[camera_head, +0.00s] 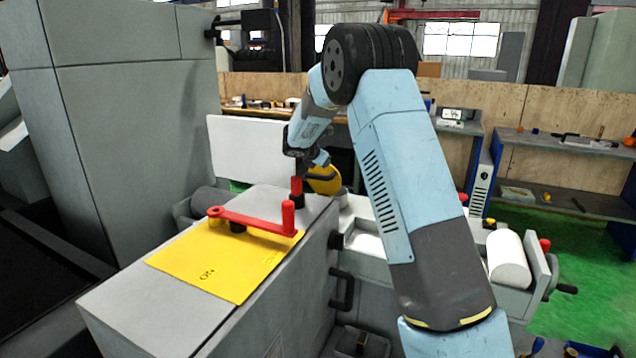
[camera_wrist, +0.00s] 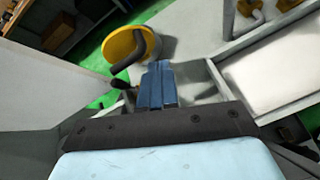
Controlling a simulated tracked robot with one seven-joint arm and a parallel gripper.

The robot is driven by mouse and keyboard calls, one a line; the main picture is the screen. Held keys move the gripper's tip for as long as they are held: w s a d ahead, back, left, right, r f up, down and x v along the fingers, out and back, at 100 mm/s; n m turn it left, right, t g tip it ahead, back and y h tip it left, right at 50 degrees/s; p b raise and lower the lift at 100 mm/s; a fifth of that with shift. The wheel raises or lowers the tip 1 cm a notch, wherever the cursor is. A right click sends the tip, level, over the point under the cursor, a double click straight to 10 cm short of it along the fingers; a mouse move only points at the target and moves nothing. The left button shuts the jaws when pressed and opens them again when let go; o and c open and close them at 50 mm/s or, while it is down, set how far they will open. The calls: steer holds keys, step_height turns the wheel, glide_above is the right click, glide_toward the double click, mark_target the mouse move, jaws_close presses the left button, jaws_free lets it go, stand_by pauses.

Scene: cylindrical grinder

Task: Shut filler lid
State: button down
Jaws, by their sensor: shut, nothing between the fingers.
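The yellow round lid (camera_head: 325,181) stands tilted up behind the grey machine housing, partly hidden by the housing's edge and my arm. In the wrist view the yellow lid (camera_wrist: 122,42) appears as a disc with a dark bent handle across it, beyond my fingertips. My gripper (camera_wrist: 157,68) is shut and empty, its blue fingers together just below the lid in that view. I cannot tell whether they touch it. In the head view my gripper (camera_head: 320,160) is small and partly hidden, just above the lid. The filler opening is not clearly visible.
A yellow plate (camera_head: 205,262) with a red lever (camera_head: 250,220) lies on the housing top, near a red-capped knob (camera_head: 296,187). A pale panel (camera_head: 250,148) stands behind. A white cylinder (camera_head: 508,260) sits at the right. Green floor shows beyond.

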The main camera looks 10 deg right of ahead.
steer(key=w+a+f+n+t, duration=0.1)
steer(key=w+a+f+n, duration=0.35)
steer(key=w+f, duration=0.35)
steer(key=x, duration=0.9)
steer(key=shift+d+f, duration=0.4)
steer(key=shift+f, duration=0.1)
steer(key=shift+s, duration=0.1)
